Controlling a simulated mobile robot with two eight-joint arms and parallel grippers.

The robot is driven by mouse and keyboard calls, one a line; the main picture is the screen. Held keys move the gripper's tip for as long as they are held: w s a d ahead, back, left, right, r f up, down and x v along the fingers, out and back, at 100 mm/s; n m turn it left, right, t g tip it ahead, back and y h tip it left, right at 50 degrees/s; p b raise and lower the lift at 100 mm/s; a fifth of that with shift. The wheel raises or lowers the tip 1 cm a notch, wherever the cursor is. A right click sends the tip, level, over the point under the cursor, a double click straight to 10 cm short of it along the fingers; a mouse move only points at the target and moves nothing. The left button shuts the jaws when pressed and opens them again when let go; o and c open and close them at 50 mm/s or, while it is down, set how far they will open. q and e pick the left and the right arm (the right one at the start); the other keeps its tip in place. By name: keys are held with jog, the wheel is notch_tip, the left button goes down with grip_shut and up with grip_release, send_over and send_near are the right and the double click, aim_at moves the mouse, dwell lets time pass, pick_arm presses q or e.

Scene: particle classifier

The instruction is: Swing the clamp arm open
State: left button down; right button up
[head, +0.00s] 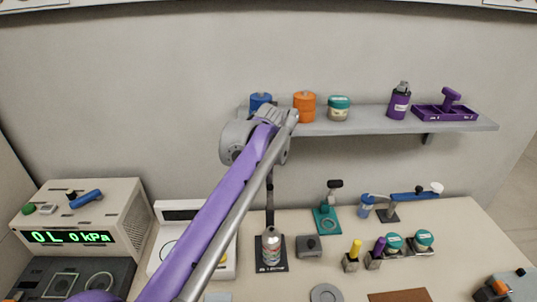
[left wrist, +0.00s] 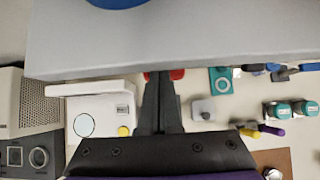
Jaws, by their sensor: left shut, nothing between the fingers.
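A blue arm with a white knob at its right end (head: 415,195) sits on a dark foot at the back right of the bench; it looks most like the clamp arm, but I cannot be sure. It lies low and nearly level. Blue parts in that area show at the right in the left wrist view (left wrist: 285,73). My left gripper (left wrist: 160,80) is shut and empty, pointing down in front of the shelf, well left of that arm.
A shelf (head: 350,125) with several jars overhangs the bench back, close to my left wrist. A pressure box (head: 115,215) and a white instrument (head: 182,207) stand left. A teal stand (head: 326,222), grey block (head: 308,246) and teal-lidded jars (head: 424,238) stand between and right.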

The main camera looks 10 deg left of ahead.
pick_arm(q)
jog(key=shift+w+a+f, duration=0.15)
jog(key=shift+w+a, duration=0.1)
jog(key=shift+w, duration=0.05)
pick_arm(e)
jog(key=shift+f, duration=0.1)
pick_arm(q)
jog(key=v, duration=1.1)
jog(key=shift+d, duration=0.2)
pick_arm(e)
jog(key=shift+w+a+f, duration=0.15)
jog(key=shift+w+a, duration=0.05)
jog(key=shift+w, duration=0.5)
pick_arm(q)
jog(key=shift+s, duration=0.25)
pick_arm(e)
jog(key=shift+s, duration=0.1)
